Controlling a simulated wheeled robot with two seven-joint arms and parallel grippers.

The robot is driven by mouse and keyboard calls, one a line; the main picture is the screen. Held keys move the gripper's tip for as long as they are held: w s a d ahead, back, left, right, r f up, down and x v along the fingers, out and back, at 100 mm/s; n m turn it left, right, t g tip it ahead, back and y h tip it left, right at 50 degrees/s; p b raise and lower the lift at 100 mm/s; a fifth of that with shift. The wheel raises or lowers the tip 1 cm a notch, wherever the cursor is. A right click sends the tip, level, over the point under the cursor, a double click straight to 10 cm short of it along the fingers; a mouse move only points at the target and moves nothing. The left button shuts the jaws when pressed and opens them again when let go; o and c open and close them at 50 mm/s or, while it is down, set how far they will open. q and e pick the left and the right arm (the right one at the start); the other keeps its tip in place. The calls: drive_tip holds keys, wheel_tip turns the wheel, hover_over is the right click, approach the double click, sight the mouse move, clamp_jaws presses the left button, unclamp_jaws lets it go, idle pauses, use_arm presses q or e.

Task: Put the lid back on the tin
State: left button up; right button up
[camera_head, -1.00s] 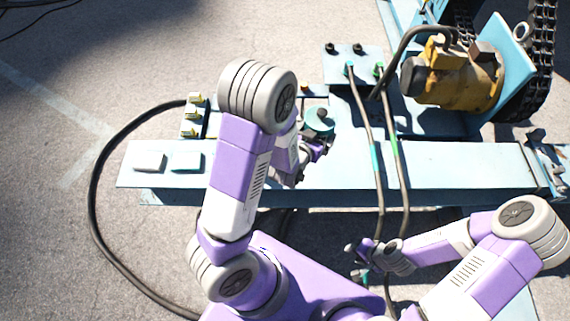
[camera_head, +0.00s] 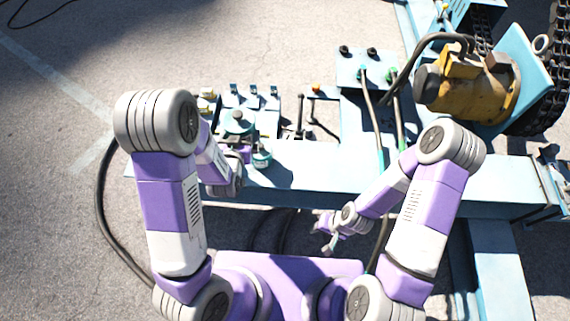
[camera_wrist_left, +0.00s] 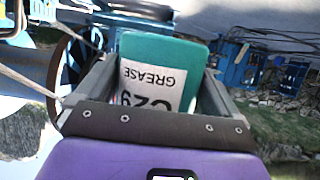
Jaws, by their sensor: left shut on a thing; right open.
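My left gripper (camera_wrist_left: 150,115) is shut on a teal tin (camera_wrist_left: 165,62) with a white label reading GREASE, upside down in the left wrist view. In the head view its round teal top (camera_head: 238,123), with a small dark round part on it, shows beyond my left arm, above the beam. My left gripper is mostly hidden there by the arm. A smaller teal round thing (camera_head: 261,159) with a darker top sits on the beam just nearer; I cannot tell if it is the lid. My right gripper (camera_head: 330,233) is open and empty in front of the beam.
A pale blue beam (camera_head: 300,165) runs across. Levers (camera_head: 253,92) stand behind the tin. A yellow motor (camera_head: 465,85) and cables (camera_head: 376,110) are at the right. A black cable (camera_head: 103,200) loops at the left.

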drive_tip(key=shift+o, duration=1.8)
drive_tip(key=shift+f+b, duration=0.75)
drive_tip(key=shift+f, duration=0.05)
use_arm(q)
drive_tip(key=w+d+f+m+h, duration=0.1)
drive_tip(key=w+d+f, duration=0.2)
drive_tip(key=d+f, duration=0.2)
drive_tip(key=w+d+f+m+h, duration=0.1)
drive_tip(key=w+d+f, duration=0.2)
drive_tip(key=d+f, duration=0.3)
drive_tip(key=w+d+f+m+h+b, duration=0.1)
drive_tip(key=w+d+f+h, duration=0.1)
drive_tip(key=d+f, duration=0.4)
wheel_tip(320, 180, down, 5)
drive_tip(key=shift+w+r+m+g, duration=0.2)
drive_tip(key=shift+w+m+g, duration=0.1)
drive_tip(key=shift+w, duration=0.35)
use_arm(e)
drive_tip(key=shift+f, duration=0.55)
